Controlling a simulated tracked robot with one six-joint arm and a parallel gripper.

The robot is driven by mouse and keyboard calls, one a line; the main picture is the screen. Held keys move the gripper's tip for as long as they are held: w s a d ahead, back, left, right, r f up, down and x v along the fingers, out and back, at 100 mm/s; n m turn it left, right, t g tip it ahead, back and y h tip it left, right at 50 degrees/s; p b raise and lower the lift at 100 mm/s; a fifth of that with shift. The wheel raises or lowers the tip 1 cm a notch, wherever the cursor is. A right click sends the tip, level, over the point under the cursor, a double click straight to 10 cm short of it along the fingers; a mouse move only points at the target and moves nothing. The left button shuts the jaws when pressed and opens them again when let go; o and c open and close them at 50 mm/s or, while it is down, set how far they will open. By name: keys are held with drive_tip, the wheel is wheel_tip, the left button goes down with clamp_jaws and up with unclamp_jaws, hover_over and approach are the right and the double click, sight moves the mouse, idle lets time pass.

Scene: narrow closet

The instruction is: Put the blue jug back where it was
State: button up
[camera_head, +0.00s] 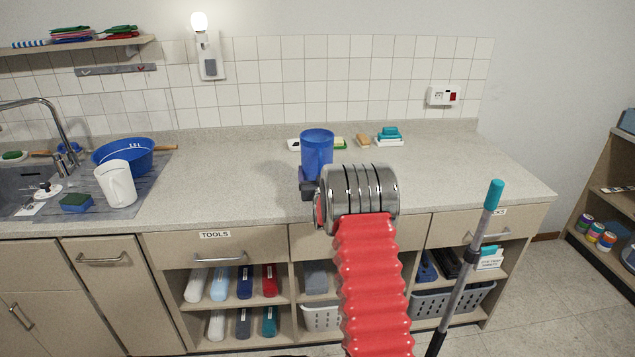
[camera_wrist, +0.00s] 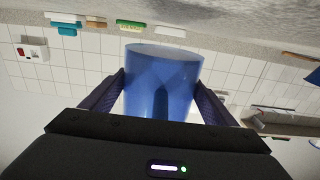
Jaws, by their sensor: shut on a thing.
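The blue jug (camera_head: 317,150) is upright above the middle of the counter in the head view. My gripper (camera_head: 309,184) is at its lower part, partly hidden behind my arm's wrist. In the wrist view the blue jug (camera_wrist: 161,85) fills the space between the two fingers of my gripper (camera_wrist: 160,100), one on each side of it. That view appears upside down. The jug's base is hidden in the head view, so I cannot tell whether it touches the counter.
Behind the jug lie sponges and soap dishes (camera_head: 389,137). A white jug (camera_head: 116,183) and a blue basin (camera_head: 124,155) stand on the drainer mat at left. The counter (camera_head: 232,180) is clear left of the jug and at right. A teal-topped handle (camera_head: 493,195) rises at front right.

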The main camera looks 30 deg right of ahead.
drive_tip(key=shift+f, duration=1.75)
drive_tip(key=o, duration=2.1)
drive_tip(key=shift+f, duration=0.2)
drive_tip(key=shift+r, duration=0.1)
drive_tip(key=shift+v, duration=6.05)
